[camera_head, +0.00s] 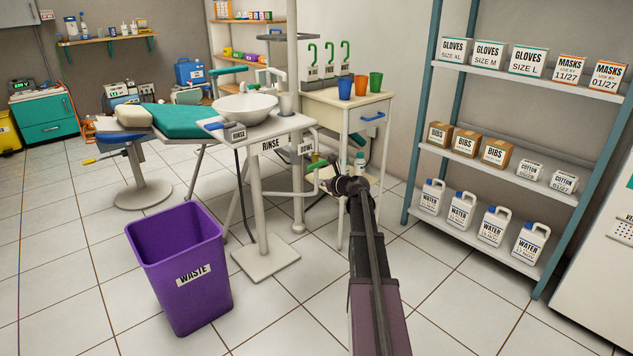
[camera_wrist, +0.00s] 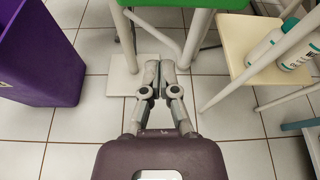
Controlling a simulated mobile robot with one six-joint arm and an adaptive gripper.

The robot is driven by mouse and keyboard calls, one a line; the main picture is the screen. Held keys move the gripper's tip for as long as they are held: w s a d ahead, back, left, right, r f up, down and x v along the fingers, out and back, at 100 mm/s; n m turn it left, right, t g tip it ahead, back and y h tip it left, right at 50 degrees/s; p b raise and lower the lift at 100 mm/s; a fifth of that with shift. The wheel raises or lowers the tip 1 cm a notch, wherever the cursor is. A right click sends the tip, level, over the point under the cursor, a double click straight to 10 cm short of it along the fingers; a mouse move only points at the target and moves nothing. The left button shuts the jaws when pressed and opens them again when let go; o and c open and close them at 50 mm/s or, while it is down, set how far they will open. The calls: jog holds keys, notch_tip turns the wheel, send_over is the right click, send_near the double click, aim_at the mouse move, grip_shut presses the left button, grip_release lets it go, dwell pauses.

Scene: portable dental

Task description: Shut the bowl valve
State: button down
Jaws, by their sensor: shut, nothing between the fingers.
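The bowl valve has a green handle (camera_head: 318,165) and shows in the head view just below the BOWL label (camera_head: 306,149), at the right end of the rinse stand. The handle looks roughly level; its exact angle to the pipe is hard to tell. My gripper (camera_head: 328,184) is just below and right of the handle, partly in front of the pipes. It is shut and empty. In the wrist view, my gripper (camera_wrist: 159,75) has its fingers together over the floor. A green strip at that view's top edge may be the handle.
The rinse stand's base plate (camera_head: 264,258) and posts stand left of my gripper. The purple waste bin (camera_head: 190,302) is further left. A cream cart (camera_head: 345,112) with cups and bottles is close behind. Shelves (camera_head: 497,162) stand at right, with clear floor before them.

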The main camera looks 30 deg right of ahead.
jog(key=p+v, duration=0.2)
jog(key=v, duration=0.5)
jog(key=shift+s, duration=0.15)
dwell(0.4)
jog(key=s+a+f+n+g+y+p, duration=0.1)
jog(key=s+a+n+g+p, duration=0.25)
jog(key=a+n, duration=0.7)
jog(key=s+a+f+n+g+y+p, duration=0.15)
jog(key=a+n+g+p, duration=0.35)
jog(key=a, duration=1.1)
jog(key=s+a+r+n+g+h+p, duration=0.3)
jog(key=s+a+n+g+h+p, duration=0.15)
jog(key=s+a+n, duration=1.25)
notch_tip(320, 180, up, 38)
jog(key=s+d+n+g+p, duration=0.1)
jog(key=d+p, duration=0.1)
jog(key=p, duration=3.5)
jog(key=shift+s+f, duration=0.2)
jog(key=shift+s, duration=0.15)
jog(key=shift+d, duration=0.1)
